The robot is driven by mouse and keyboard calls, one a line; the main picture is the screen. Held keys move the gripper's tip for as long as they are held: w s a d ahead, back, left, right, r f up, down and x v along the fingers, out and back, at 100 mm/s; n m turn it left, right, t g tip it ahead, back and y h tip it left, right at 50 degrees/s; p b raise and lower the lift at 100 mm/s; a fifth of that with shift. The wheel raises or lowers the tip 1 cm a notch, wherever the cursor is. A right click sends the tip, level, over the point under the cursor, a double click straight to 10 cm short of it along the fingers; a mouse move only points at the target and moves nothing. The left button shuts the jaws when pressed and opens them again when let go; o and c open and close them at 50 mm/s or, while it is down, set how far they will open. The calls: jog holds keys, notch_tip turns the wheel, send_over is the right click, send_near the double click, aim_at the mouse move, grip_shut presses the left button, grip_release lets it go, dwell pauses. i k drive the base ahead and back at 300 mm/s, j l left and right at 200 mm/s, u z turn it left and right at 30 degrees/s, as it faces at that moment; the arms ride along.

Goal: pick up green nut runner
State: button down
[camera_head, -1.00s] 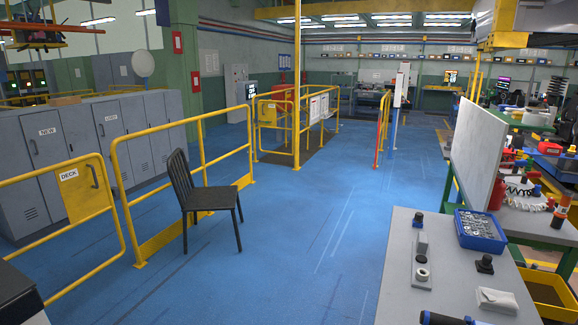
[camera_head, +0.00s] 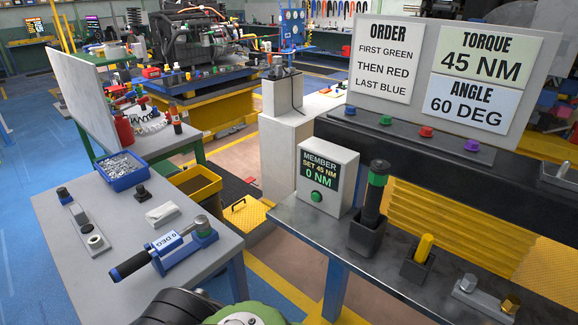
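A nut runner with a black body and a green band (camera_head: 376,180) stands upright in a dark square holder (camera_head: 367,238) on the dark metal bench at the right. A small white box with a screen (camera_head: 327,178) reading "MEMBER SET 45 NM 0 NM" stands just left of it. The fingers of my gripper are not in view. A rounded black and green part, apparently of my own arm, shows at the bottom edge, left of the bench and well apart from the nut runner.
A yellow tool (camera_head: 424,247) stands in another holder to the right. A grey bench (camera_head: 115,240) at left holds a blue torque wrench (camera_head: 170,249) and a blue bin of nuts (camera_head: 122,172). A sign board (camera_head: 428,113) stands behind the bench.

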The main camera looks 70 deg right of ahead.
aim_at(378, 177)
jog(key=z, duration=3.3)
